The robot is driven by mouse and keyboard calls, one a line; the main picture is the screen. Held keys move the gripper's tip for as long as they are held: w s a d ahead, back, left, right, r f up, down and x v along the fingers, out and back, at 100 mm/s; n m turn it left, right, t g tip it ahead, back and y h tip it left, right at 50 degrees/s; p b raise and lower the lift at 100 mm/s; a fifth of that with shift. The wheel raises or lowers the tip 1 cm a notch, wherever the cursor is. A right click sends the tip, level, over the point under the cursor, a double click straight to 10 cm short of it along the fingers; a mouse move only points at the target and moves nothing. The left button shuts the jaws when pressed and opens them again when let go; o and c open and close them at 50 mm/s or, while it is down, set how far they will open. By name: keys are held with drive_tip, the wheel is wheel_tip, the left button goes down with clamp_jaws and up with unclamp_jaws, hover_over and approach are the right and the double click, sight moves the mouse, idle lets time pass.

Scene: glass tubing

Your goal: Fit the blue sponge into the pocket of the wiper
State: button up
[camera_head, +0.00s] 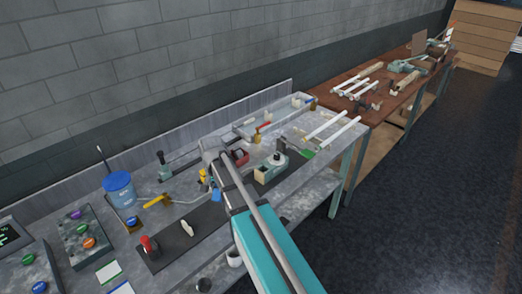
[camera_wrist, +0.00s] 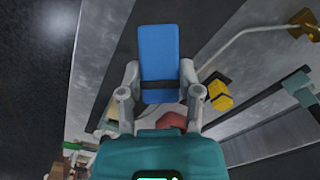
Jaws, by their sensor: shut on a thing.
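The blue sponge (camera_wrist: 158,52) is held upright in the wrist view between the two grey fingers of my gripper (camera_wrist: 160,82). The fingers are shut on its sides, and a dark band crosses its lower part. In the head view, a small blue patch that looks like the sponge (camera_head: 215,194) shows beside my gripper (camera_head: 213,186), above the grey bench; my arm hides part of this area. I cannot tell for sure which thing is the wiper in either view.
A yellow block (camera_wrist: 219,95) is right of the sponge in the wrist view. On the bench, a blue-lidded tub (camera_head: 119,188) stands left, a red-topped tool (camera_head: 149,246) lies on a dark mat, and a pale green box (camera_head: 269,170) stands right. White tubes (camera_head: 332,131) lie at the right end.

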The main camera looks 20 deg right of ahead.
drive_tip(key=w+d+r+m+t+h+b, duration=0.1)
drive_tip(key=w+d+h, duration=0.4)
drive_tip(key=d, duration=0.6)
drive_tip(key=w+d+r+m+t+h+b, duration=0.2)
drive_tip(key=w+d+m+h+b, duration=0.2)
drive_tip(key=d, duration=0.6)
drive_tip(key=shift+w+d+r+m+t+h, duration=0.15)
drive_tip(key=shift+w+d+m+t+h, duration=0.25)
drive_tip(key=shift+w+m+h, duration=0.4)
drive_tip(key=shift+s+a, duration=0.1)
drive_tip(key=shift+f+b, duration=2.8)
drive_tip(key=shift+f, duration=0.05)
drive_tip(key=shift+f+b, duration=2.05)
drive_tip(key=shift+b, duration=0.05)
drive_tip(key=shift+r, duration=0.15)
drive_tip(key=shift+r+p, duration=0.95)
drive_tip(key=shift+p, duration=0.2)
